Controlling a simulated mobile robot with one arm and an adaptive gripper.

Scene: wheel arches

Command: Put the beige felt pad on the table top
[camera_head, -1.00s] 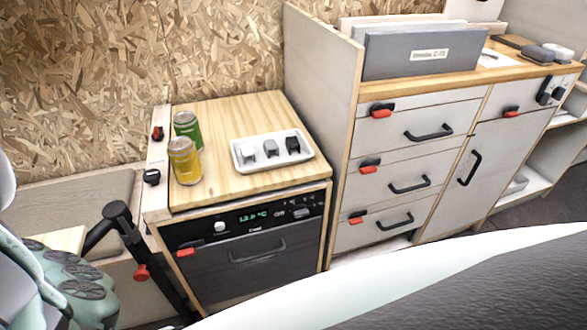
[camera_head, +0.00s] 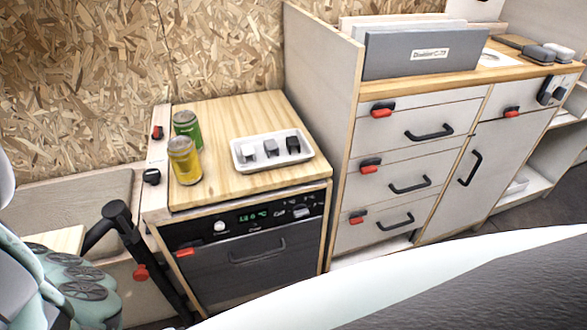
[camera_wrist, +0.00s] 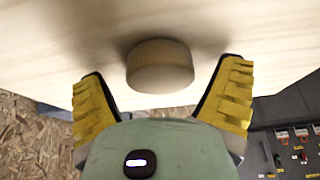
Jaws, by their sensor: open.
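The beige felt pad (camera_wrist: 160,66) shows in the wrist view as a short round block against a pale wooden surface (camera_wrist: 60,35), which looks like the table top. Soft shadow surrounds it; I cannot tell for sure whether it touches the wood. My gripper (camera_wrist: 164,85) is open, with one yellow-padded finger on each side of the pad and visible gaps between. A piece of pale wooden top (camera_head: 62,240) shows at the lower left of the head view, partly hidden by my arm. The pad and fingertips are not visible there.
A wooden-topped cabinet (camera_head: 230,107) holds a green can (camera_head: 187,128), a yellow can (camera_head: 184,160) and a white tray (camera_head: 304,160) with small blocks. A drawer unit (camera_head: 410,150) stands to the right. A dark panel with switches (camera_wrist: 290,135) shows at the wrist view's lower right.

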